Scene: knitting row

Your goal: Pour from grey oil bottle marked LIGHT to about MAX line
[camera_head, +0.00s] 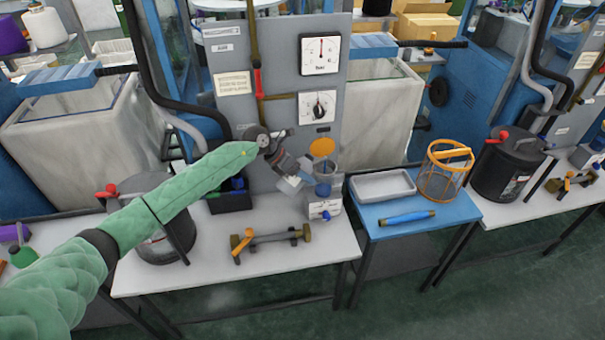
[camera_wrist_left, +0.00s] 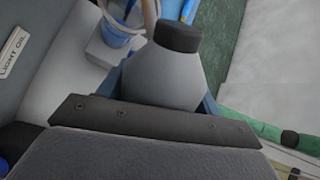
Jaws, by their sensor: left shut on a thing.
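My left gripper (camera_head: 283,163) is in front of the grey machine panel, shut on a grey bottle. In the left wrist view the bottle (camera_wrist_left: 160,80) has a grey body narrowing to a dark cap-like top; its lower part is hidden behind the gripper. No LIGHT marking shows on the bottle itself. A small clear cup (camera_head: 325,169) with blue parts stands just right of the gripper, with an orange disc above it. A blue-rimmed cup (camera_wrist_left: 122,32) shows beyond the bottle in the wrist view. Liquid level and MAX line are too small to tell. My right gripper is out of view.
A panel label (camera_wrist_left: 14,50) appears to read "LIGHT OIL". A brass-ended bar (camera_head: 272,239) lies on the white table (camera_head: 225,278). A dark bin (camera_head: 230,200) stands behind. The blue table to the right holds a white tray (camera_head: 383,186), a blue tube and an orange basket (camera_head: 446,172).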

